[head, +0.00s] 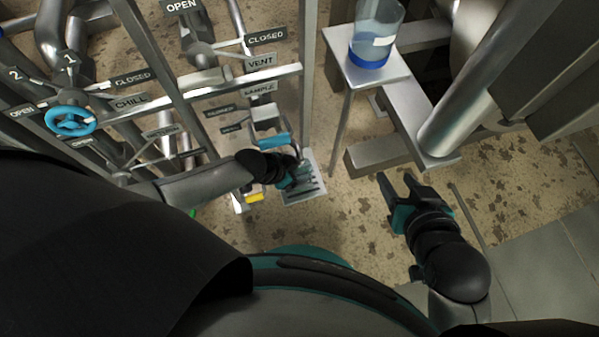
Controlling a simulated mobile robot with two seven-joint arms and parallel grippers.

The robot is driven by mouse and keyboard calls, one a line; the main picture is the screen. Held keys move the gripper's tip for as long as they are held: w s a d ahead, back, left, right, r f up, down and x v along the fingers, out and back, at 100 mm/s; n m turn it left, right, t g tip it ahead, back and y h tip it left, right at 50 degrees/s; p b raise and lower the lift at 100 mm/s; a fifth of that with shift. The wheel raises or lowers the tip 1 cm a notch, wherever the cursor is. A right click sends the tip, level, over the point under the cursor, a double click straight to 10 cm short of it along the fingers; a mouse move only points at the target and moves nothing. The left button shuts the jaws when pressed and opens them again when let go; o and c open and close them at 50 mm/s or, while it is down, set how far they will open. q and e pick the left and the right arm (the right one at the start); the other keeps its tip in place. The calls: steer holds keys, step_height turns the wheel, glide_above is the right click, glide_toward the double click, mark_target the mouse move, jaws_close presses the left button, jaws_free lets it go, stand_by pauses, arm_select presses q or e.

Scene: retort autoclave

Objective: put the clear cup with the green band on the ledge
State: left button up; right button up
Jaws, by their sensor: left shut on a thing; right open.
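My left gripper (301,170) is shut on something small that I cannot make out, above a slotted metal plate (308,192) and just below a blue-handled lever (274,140). I cannot make out a clear cup with a green band; a clear one may be hidden at my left gripper. My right gripper (396,186) is open and empty over the floor at right of centre. A large clear vessel (376,30) with a blue band stands upright on a pale metal stand (397,70). I cannot tell which surface is the ledge.
A pipe rack with labelled signs, such as a SAMPLE sign (259,88), and a blue handwheel (70,121) fills the left. A metal frame (440,158) and a thick pipe (462,105) stand at right. The stained floor (350,225) between the grippers is clear.

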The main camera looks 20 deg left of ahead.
steer(key=shift+a, duration=0.1)
arm_select(q)
steer(key=shift+f, duration=0.1)
steer(key=o, duration=1.2)
arm_select(e)
steer(key=shift+w+a, duration=0.1)
steer(key=shift+a, duration=0.05)
arm_select(q)
steer(key=shift+o, duration=0.2)
steer(key=shift+p+v, duration=0.6)
steer(key=shift+v, duration=0.25)
steer(key=p+v, duration=0.4)
steer(key=v, duration=0.2)
arm_select(e)
steer(key=s+d+f+g+h, duration=0.2)
steer(key=s+d+f+g, duration=0.2)
steer(key=s+d+g, duration=0.1)
steer(key=shift+d+f+m+g+h, duration=0.15)
steer(key=shift+d+m+g+h, duration=0.15)
steer(key=shift+d, duration=0.25)
